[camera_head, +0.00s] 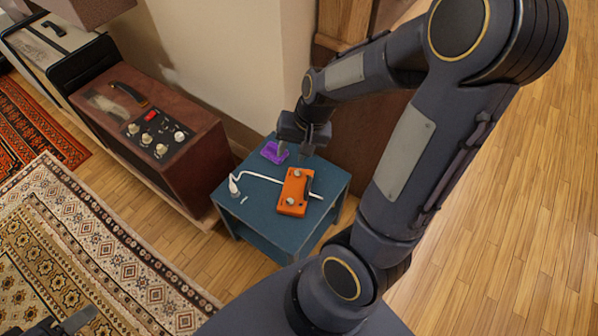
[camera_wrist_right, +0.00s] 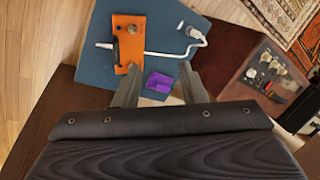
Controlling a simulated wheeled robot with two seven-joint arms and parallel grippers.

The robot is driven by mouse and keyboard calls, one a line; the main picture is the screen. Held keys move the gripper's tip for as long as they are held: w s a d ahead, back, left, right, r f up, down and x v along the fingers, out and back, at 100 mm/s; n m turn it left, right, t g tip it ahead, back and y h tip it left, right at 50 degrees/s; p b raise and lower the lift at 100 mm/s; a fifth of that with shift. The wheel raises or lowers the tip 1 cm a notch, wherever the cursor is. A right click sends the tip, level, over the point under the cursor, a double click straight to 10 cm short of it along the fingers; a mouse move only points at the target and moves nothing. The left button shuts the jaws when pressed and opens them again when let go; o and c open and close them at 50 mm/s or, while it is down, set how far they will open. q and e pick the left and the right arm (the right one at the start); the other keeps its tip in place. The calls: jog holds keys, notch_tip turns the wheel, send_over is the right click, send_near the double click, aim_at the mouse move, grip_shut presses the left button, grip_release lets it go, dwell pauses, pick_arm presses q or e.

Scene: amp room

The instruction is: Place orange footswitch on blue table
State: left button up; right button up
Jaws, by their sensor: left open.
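The orange footswitch (camera_head: 294,193) lies on the blue table (camera_head: 265,226), with a white cable running beside it to a white plug. In the right wrist view the footswitch (camera_wrist_right: 127,42) is beyond the fingertips, up and to the left, on the blue table (camera_wrist_right: 167,20). My right gripper (camera_head: 295,149) is over the table's far edge, apart from the footswitch. In the wrist view its fingers (camera_wrist_right: 159,68) are spread with nothing held between them. My left gripper (camera_head: 72,322) is only partly visible at the lower left, far from the table.
A purple box (camera_head: 274,152) is at the table's far side, close to my right gripper. A brown amplifier (camera_head: 150,125) with knobs stands left of the table. A wall and dark wooden furniture are behind. Patterned rugs lie left; wooden floor is free at right.

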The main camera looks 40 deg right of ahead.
jog(key=s+a+r+n+t+y, duration=0.1)
jog(key=s+a+r+n+t, duration=0.2)
jog(key=s+a+r+n, duration=0.3)
jog(key=s+a+r, duration=0.2)
jog(key=s+r, duration=0.3)
jog(key=s, duration=0.1)
jog(key=shift+s+a+r, duration=0.15)
jog(key=shift+r, duration=0.2)
notch_tip(320, 180, up, 12)
jog(key=p, duration=1.2)
jog(key=shift+r, duration=0.1)
